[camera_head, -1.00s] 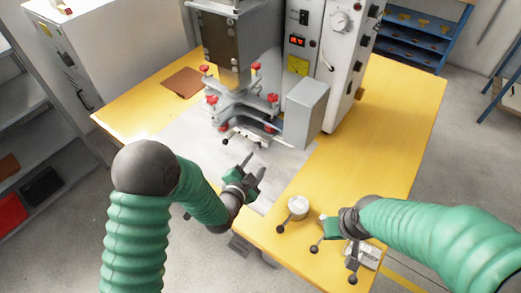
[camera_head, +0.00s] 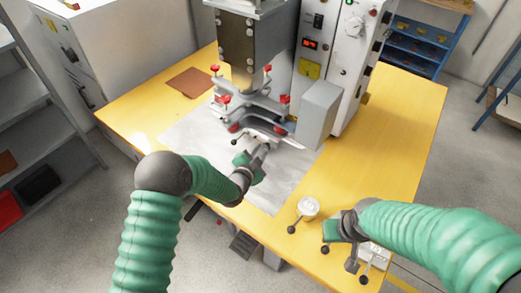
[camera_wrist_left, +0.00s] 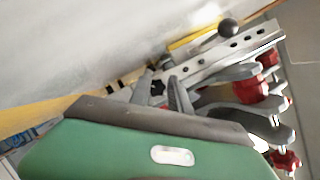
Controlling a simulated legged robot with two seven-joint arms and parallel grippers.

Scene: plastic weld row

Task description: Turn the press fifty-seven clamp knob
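The press (camera_head: 245,50) stands at the back middle of the table, with several red knobs (camera_head: 224,100) on its lower frame. A lever with a black ball (camera_head: 234,142) sticks out at its front. My left gripper (camera_head: 264,149) is at the press's front, close to the metal fixture there. In the left wrist view, its two fingers (camera_wrist_left: 165,90) are apart. A small dark knob-like part (camera_wrist_left: 158,88) shows between or just behind them; contact cannot be told. The black ball (camera_wrist_left: 228,27) on a drilled metal bar and red knobs (camera_wrist_left: 268,57) lie beyond. My right gripper (camera_head: 338,231) hangs over the front right; its fingers are unclear.
A white round piece with a black-ball handle (camera_head: 307,207) stands at the table's front edge, left of my right gripper. A grey box (camera_head: 318,113) and control cabinet (camera_head: 335,60) stand right of the press. A brown sheet (camera_head: 188,83) lies at left. The yellow table's right side is clear.

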